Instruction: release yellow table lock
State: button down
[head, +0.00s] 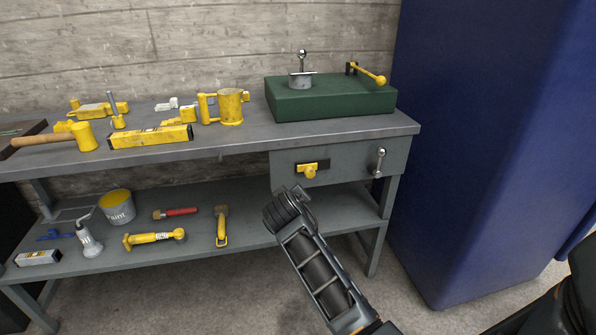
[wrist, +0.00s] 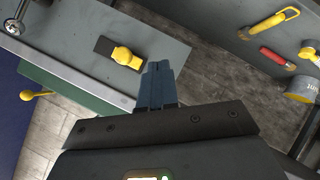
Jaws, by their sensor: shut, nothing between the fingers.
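The yellow lock (head: 309,171) is a knob on a dark plate on the front of the grey drawer box (head: 343,160) under the workbench top. In the wrist view the yellow lock (wrist: 124,57) is just left of my gripper's tips. My gripper (wrist: 159,68) is shut and empty, with a visible gap between it and the lock. In the head view my arm's end is just below and left of the lock, and the fingers are mostly hidden behind it.
A silver handle (head: 380,162) is right of the lock. A green box (head: 330,98) with a yellow-tipped lever (head: 368,74) stands on top. Yellow tools and a mug (head: 230,107) cover the bench; a paint can (head: 117,207) and tools sit on the lower shelf. A blue cabinet (head: 480,130) stands right.

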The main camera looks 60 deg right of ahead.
aim_at(299, 167)
jog(key=w+d+r+m+g+y+b, duration=0.2)
jog(key=w+d+r+m+g+y, duration=0.2)
jog(key=r, duration=0.7)
jog(key=w+m+g, duration=0.2)
jog(key=w, duration=0.2)
jog(key=shift+w+d, duration=0.15)
jog(key=b+x, duration=0.1)
jog(key=x, duration=0.9)
jog(key=shift+f, duration=0.2)
jog(key=shift+s+d+f, duration=0.15)
jog(key=shift+s+d, duration=0.6)
jog(key=shift+s, duration=0.2)
jog(key=shift+s+d+f, duration=0.2)
jog(key=shift+s+d, duration=0.15)
jog(key=shift+s, duration=0.1)
jog(key=shift+s, duration=0.1)
